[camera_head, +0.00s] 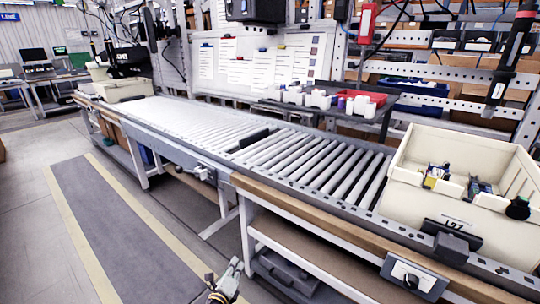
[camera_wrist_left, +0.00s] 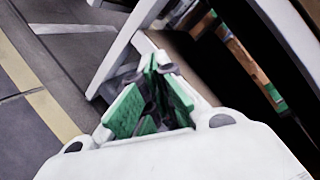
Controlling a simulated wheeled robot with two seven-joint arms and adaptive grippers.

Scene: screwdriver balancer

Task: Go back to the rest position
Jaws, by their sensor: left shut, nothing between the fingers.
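My left gripper (camera_head: 228,280) shows at the bottom edge of the head view, low in front of the conveyor bench and apart from it. In the left wrist view its green-padded fingers (camera_wrist_left: 152,98) are shut with nothing between them. The background there is the floor and the white bench frame. My right gripper is in neither view.
A roller conveyor (camera_head: 220,130) runs from the back left to the front right. A cream bin (camera_head: 458,165) with small items stands at its right end. A control box (camera_head: 408,278) juts from the bench front. The grey floor mat (camera_head: 130,215) at left is clear.

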